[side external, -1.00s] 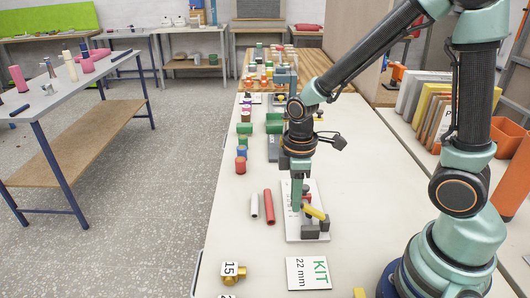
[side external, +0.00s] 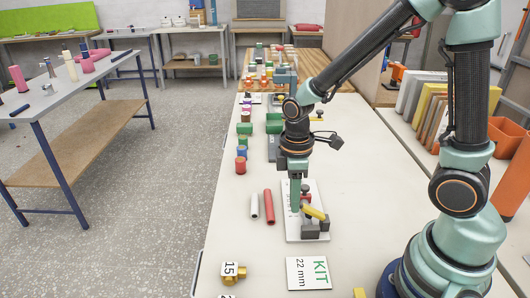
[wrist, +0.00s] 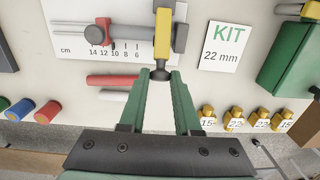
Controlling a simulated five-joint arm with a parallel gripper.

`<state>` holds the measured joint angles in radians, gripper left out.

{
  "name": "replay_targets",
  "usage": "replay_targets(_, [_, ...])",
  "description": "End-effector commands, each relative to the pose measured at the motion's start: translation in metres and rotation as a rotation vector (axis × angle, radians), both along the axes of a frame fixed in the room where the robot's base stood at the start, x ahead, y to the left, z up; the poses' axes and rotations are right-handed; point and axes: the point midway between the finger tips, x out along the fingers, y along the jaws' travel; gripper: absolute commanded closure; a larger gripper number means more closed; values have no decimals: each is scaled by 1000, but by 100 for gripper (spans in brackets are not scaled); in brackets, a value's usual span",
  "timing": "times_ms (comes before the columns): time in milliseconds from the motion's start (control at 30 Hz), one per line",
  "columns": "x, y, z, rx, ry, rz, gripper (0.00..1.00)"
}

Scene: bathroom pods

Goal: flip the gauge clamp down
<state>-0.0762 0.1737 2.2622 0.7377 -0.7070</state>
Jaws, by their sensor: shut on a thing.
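The gauge clamp is a white board with a cm scale (wrist: 125,50), a grey rail and a yellow lever (wrist: 163,35). The lever also shows tilted in the side view (side external: 315,213), above dark grey blocks (side external: 311,230). A dark round knob (wrist: 160,74) is at the lever's near end. My gripper (wrist: 160,80) points at the board, with its fingertips closed around this knob. In the side view my gripper (side external: 296,208) is low over the board beside the lever; its fingertip contact is hard to make out there. A red slider (wrist: 97,34) sits on the rail.
Brass numbered fittings (side external: 233,272) stand near the table's front left. Coloured cylinders (side external: 241,160) stand further back.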

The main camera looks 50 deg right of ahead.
Motion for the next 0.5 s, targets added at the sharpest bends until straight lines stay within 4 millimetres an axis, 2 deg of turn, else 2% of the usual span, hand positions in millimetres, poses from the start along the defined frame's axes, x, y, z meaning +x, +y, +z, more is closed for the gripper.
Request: replay_targets(500, [4,6,-7,-6,60,5,100])
